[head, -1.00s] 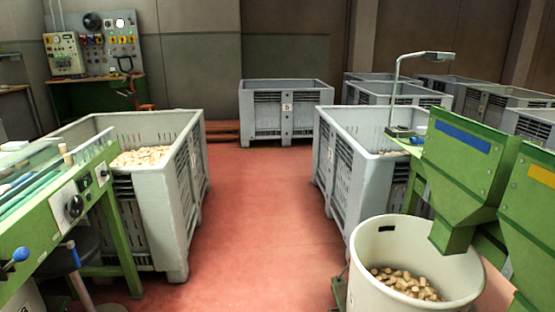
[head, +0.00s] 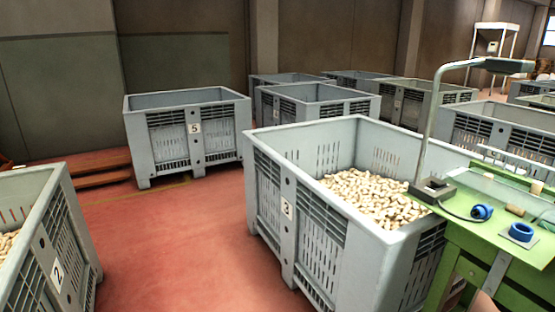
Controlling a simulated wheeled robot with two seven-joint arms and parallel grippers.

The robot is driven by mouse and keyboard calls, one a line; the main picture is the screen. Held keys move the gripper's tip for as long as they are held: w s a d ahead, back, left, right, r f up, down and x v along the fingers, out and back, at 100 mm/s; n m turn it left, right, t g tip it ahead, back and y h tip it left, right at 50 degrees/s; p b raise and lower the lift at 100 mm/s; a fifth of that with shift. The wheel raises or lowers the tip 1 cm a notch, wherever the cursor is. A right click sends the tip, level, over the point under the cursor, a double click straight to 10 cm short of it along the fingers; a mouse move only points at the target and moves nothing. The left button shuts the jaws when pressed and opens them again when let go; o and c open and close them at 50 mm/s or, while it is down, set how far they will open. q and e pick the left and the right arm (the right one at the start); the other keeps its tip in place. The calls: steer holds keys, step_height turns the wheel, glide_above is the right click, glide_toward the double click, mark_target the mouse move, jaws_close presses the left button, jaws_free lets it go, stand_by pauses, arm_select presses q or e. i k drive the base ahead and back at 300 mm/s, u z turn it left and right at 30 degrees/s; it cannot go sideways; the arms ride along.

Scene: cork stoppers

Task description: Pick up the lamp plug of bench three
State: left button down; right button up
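A green bench (head: 470,238) stands at the right edge, beside the grey crate marked 3. A grey desk lamp (head: 432,125) rises from a dark base (head: 433,190) at the bench's left end, its arm bent over to the right. A blue plug (head: 482,212) lies on the bench top, and a dark cable runs between it and the lamp base. A blue ring-shaped socket (head: 521,232) sits apart from the plug, to its right and nearer the front. Neither of my grippers is in view.
The crate marked 3 (head: 268,190), full of corks (head: 370,197), borders the bench. Crate 2 (head: 40,250) is at lower left and crate 5 (head: 170,125) at the back. Red floor (head: 170,240) between them is clear. Small corks (head: 515,210) lie on the bench.

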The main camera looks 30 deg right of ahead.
mark_target(480, 210)
steer(key=i, duration=1.15)
steer(key=z, duration=1.2)
steer(key=i, duration=0.9)
steer(key=z, duration=1.75)
